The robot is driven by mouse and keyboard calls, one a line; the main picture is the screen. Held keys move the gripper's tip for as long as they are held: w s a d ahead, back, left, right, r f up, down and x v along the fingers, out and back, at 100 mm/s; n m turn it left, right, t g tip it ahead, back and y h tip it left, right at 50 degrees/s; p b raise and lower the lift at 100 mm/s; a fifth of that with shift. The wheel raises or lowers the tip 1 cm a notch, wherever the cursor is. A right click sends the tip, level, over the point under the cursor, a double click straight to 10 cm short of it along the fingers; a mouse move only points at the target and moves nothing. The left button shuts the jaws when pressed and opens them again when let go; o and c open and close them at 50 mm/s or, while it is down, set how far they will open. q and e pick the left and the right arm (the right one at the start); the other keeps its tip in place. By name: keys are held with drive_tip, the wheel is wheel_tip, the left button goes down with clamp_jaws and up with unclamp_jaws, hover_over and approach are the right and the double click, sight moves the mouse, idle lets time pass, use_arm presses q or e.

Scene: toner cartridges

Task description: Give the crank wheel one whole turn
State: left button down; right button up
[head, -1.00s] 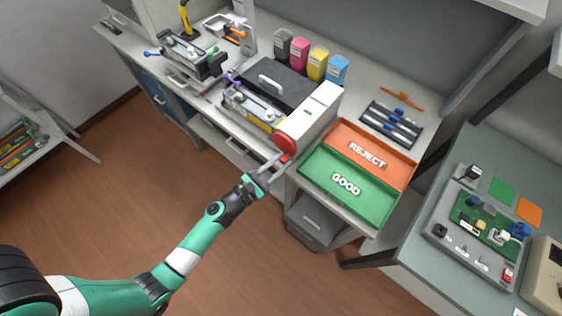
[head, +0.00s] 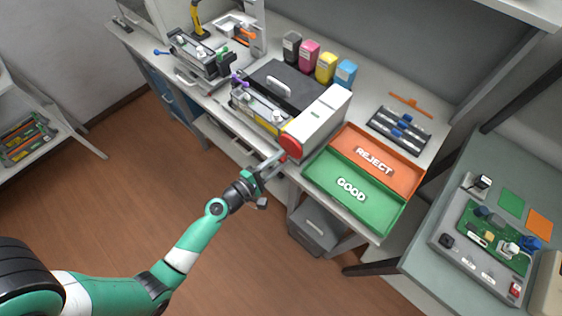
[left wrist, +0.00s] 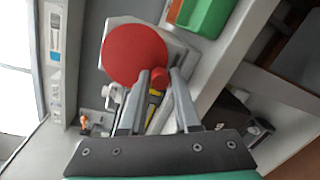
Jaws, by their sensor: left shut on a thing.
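The crank wheel is a red disc (head: 291,147) on the front end of a white and grey machine housing (head: 318,118) on the bench. In the left wrist view the disc (left wrist: 132,50) is large, with a small red knob (left wrist: 158,78) at its rim. My left gripper (head: 280,160) reaches up to the wheel from the front. Its fingers (left wrist: 164,82) are shut on the knob, one on each side of it. The fingers partly hide the wheel's lower edge in the head view. My right gripper is not in view.
The green GOOD tray (head: 352,190) and orange REJECT tray (head: 376,157) lie just right of the wheel. A cartridge in a cradle (head: 262,112) sits to its left. Black, magenta, yellow and cyan bottles (head: 326,67) stand behind. The floor in front is clear.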

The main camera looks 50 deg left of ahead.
sight(280, 142)
use_arm(q)
drive_tip(key=m, duration=0.2)
drive_tip(key=a+m, duration=0.1)
drive_tip(key=m, duration=0.1)
drive_tip(key=r+m+y, duration=0.1)
drive_tip(key=m, duration=0.1)
drive_tip(key=shift+s+a+m, duration=0.1)
drive_tip(key=shift+a+m, duration=0.2)
drive_tip(key=shift+a, duration=0.1)
drive_tip(key=m, duration=0.2)
drive_tip(key=r+m, duration=0.1)
drive_tip(key=shift+a+g+y, duration=0.3)
drive_tip(key=shift+s+a+r+m, duration=0.1)
drive_tip(key=shift+r+m, duration=0.1)
drive_tip(key=shift+m, duration=0.55)
drive_tip(key=shift+r+m, duration=0.2)
drive_tip(key=shift+m, duration=0.55)
drive_tip(key=c, duration=0.6)
unclamp_jaws()
drive_tip(key=shift+c, duration=0.2)
